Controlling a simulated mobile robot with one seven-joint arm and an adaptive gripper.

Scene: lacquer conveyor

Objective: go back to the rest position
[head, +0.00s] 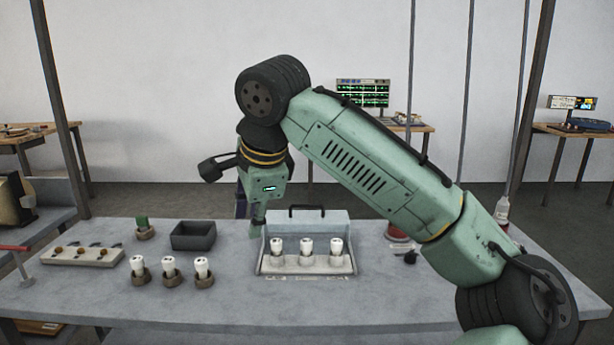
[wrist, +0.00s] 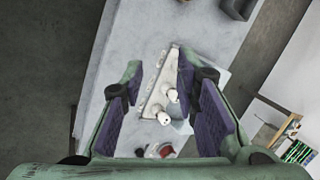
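My gripper (head: 250,218) hangs pointing down over the table, just left of and above a grey box (head: 349,262) with a dark handle at its back. In the wrist view my gripper (wrist: 160,72) has its two purple-padded fingers wide apart, with nothing held between them. Part of that row also shows below the fingers in the wrist view. My arm reaches in from the right and bends high above the table.
The front strip is clear.

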